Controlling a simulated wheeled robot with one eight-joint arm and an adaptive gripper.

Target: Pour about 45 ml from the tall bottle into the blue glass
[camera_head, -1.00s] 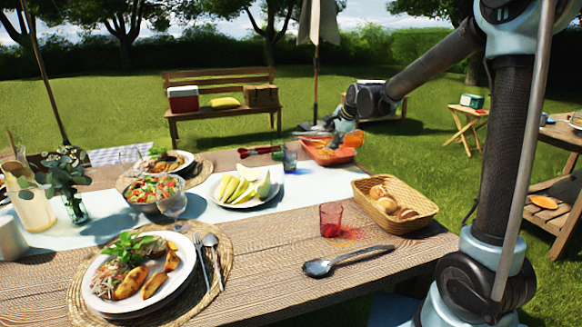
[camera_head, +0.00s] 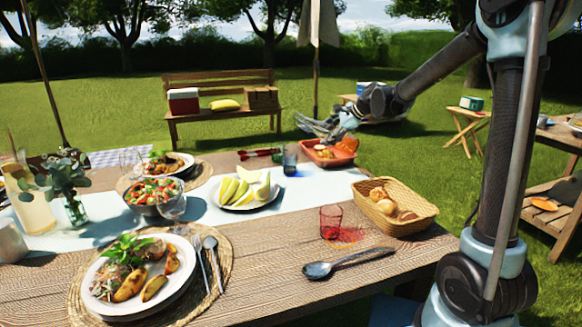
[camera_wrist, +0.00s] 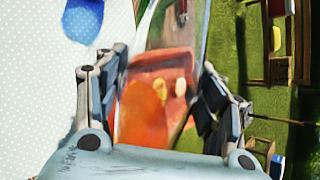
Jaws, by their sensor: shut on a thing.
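The tall bottle (camera_wrist: 145,108) is clear glass with orange liquid, held between the fingers of my gripper (camera_wrist: 158,92) in the wrist view. Its outline is hard to make out in the head view, so I cannot tell its exact tilt. My gripper (camera_head: 318,127) is over the table's far end, fingers pointing left, close above and right of the blue glass. The blue glass (camera_head: 290,160) stands on the pale runner, left of the red tray; it also shows at the top left of the wrist view (camera_wrist: 84,18). I cannot see its fill level.
The red tray (camera_head: 318,157) lies below my gripper. A plate of melon slices (camera_head: 222,199) is left of the blue glass. A bread basket (camera_head: 418,222), a red glass (camera_head: 330,222) and a spoon (camera_head: 318,269) are nearer. Red tongs (camera_head: 258,153) lie behind the melon.

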